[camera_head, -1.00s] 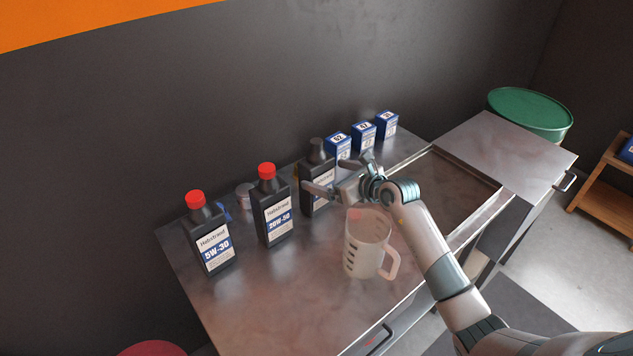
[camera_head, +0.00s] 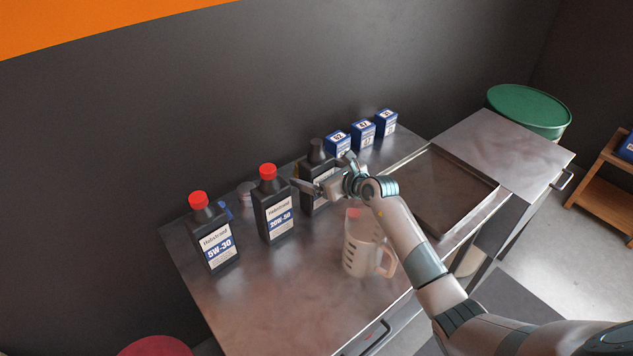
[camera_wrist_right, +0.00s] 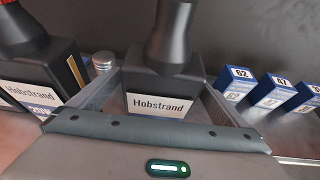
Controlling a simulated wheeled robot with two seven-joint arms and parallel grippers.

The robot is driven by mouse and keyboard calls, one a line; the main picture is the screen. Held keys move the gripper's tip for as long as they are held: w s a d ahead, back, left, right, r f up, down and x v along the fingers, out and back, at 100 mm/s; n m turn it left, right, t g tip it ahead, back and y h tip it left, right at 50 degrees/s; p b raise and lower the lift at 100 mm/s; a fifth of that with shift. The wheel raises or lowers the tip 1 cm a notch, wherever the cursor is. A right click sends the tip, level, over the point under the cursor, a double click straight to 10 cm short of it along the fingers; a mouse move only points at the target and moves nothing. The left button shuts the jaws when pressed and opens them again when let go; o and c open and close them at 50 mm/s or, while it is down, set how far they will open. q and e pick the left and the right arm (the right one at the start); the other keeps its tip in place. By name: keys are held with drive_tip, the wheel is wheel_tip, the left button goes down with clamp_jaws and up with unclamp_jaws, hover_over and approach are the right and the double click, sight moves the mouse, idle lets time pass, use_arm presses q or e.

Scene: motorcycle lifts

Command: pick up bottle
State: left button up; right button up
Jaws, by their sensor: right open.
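Three black oil bottles stand upright on the metal bench. The 5W-30 bottle (camera_head: 212,236) and the 20W-50 bottle (camera_head: 274,208) have red caps; the third bottle (camera_head: 316,153) has a dark top and is partly hidden by my right gripper (camera_head: 320,176). In the right wrist view the third bottle (camera_wrist_right: 160,85) with a "Hobstrand" label is centred between my open fingers, one at each side. I cannot tell whether the fingers touch it. The 20W-50 bottle (camera_wrist_right: 38,75) is at the left of that view. My left gripper is not in view.
A clear measuring jug (camera_head: 365,247) stands under my right forearm. Blue boxes (camera_head: 362,134) stand to the right of the bottles by the wall. A small tin (camera_head: 246,192) sits behind the bottles. A shallow tray (camera_head: 440,190) is at the right.

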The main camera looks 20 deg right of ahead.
sight(323, 161)
drive_tip(key=c, duration=1.5)
drive_tip(key=shift+w+r, duration=0.1)
drive_tip(key=shift+r, duration=0.05)
drive_tip(key=c, duration=0.4)
drive_tip(key=shift+r, duration=0.1)
drive_tip(key=shift+r+b, duration=0.35)
drive_tip(key=shift+r, duration=0.15)
wheel_tip(323, 161, up, 3)
drive_tip(key=shift+d+f+b, duration=0.1)
drive_tip(key=shift+d+b, duration=0.05)
drive_tip(key=shift+b, duration=0.65)
drive_tip(key=d+r+b, duration=0.5)
drive_tip(key=d+r, duration=0.2)
drive_tip(key=d, duration=0.4)
drive_tip(key=shift+w+d, duration=0.15)
drive_tip(key=shift+d, duration=0.1)
